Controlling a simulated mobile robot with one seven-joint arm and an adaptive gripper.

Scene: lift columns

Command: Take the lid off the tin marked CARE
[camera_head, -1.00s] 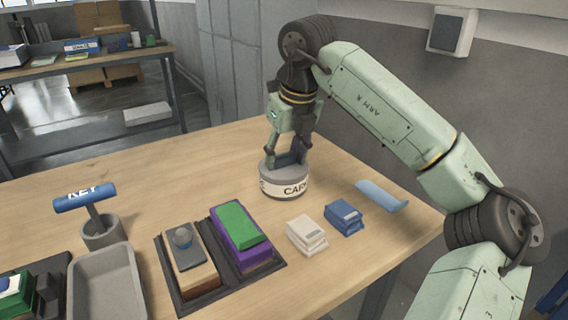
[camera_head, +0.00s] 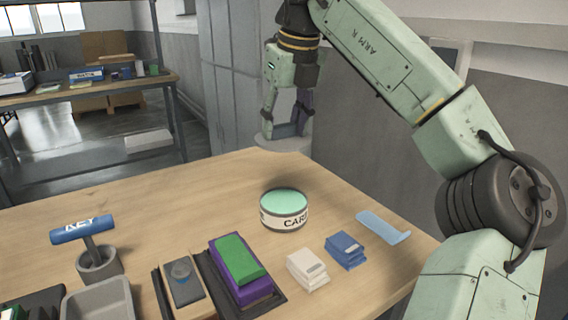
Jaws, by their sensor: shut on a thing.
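The tin marked CARE (camera_head: 284,217) stands upright on the wooden table, a short round tin with a white label. Its top is uncovered and shows a pale green inside or contents. My gripper (camera_head: 287,127) is above and slightly behind the tin, shut on the grey round lid (camera_head: 284,141). The lid is held well clear of the tin, roughly level. Part of the lid is hidden by the fingers.
Right of the tin lie a white stack (camera_head: 307,271), a blue stack (camera_head: 345,250) and a light blue curved piece (camera_head: 383,228). In front are a dark tray (camera_head: 272,301) with blocks, a grey bin (camera_head: 98,303) and a KEY-marked blue handle (camera_head: 82,229) in a cup. The table's left back is clear.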

